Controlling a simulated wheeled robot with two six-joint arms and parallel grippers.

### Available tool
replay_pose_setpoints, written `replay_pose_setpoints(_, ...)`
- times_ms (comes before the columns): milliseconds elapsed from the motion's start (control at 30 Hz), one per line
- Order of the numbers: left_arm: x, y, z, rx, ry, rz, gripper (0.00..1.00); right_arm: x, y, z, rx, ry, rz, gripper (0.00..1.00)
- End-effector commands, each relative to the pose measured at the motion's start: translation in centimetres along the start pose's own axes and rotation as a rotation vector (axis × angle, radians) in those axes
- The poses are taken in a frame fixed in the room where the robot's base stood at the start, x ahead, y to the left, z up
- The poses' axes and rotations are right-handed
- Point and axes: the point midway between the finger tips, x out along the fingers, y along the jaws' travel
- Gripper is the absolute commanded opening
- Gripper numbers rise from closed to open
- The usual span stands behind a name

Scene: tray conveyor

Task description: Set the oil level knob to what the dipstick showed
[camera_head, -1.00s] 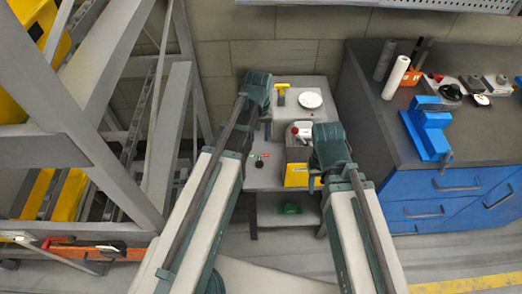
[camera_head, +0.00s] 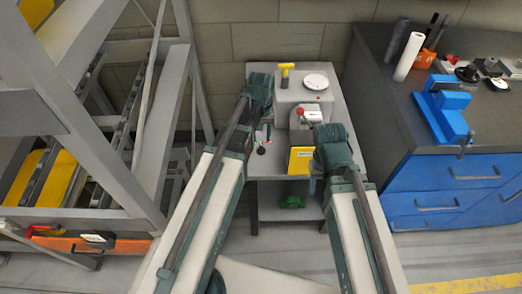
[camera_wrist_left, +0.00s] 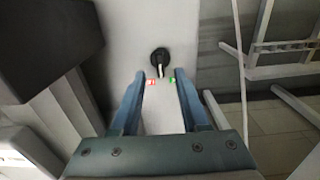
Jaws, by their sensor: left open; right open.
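The oil level knob (camera_head: 262,150) is small and black on the grey table front area, below my left gripper. In the left wrist view the knob (camera_wrist_left: 159,57) lies just beyond the fingertips, apart from them, its white pointer toward the bottom of the picture. A red label (camera_wrist_left: 151,83) is left of the pointer and a green label (camera_wrist_left: 173,80) right. My left gripper (camera_wrist_left: 159,78) is open and empty; it also shows in the head view (camera_head: 268,128). My right gripper (camera_head: 317,183) is open beside the yellow-fronted box. A yellow T-shaped handle, apparently the dipstick (camera_head: 286,71), stands upright on a grey block.
A white round dial (camera_head: 316,81) lies on the grey block (camera_head: 294,95). A box with a yellow front (camera_head: 301,160) stands right of the knob. A blue vise (camera_head: 440,112) sits on the right workbench. A metal rack (camera_head: 150,170) stands close at left.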

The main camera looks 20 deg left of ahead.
Motion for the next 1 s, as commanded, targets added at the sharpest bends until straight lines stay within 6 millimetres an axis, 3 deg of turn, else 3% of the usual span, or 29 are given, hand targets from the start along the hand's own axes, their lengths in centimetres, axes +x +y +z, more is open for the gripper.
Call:
replay_pose_setpoints(33,1.5,0.0,0.0,0.000,0.000,0.000,0.45,1.5,-0.1,-0.1,0.000,0.000,0.000,0.50)
replay_pose_setpoints(300,4.4,0.0,0.0,0.000,0.000,0.000,0.45,4.4,-0.4,-0.3,0.000,0.000,0.000,0.50)
replay_pose_setpoints(667,4.7,0.0,0.0,0.000,0.000,0.000,0.45,4.7,-0.5,-0.3,0.000,0.000,0.000,0.50)
replay_pose_setpoints(767,4.7,0.0,0.0,0.000,0.000,0.000,0.32,4.7,-0.5,-0.3,0.000,0.000,0.000,0.50)
replay_pose_setpoints(933,4.7,0.0,0.0,0.000,0.000,0.000,0.02,4.7,-0.5,-0.3,0.000,0.000,0.000,0.50)
replay_pose_setpoints(1000,4.7,0.0,0.0,0.000,0.000,0.000,0.00,4.7,-0.5,-0.3,0.000,0.000,0.000,0.50)
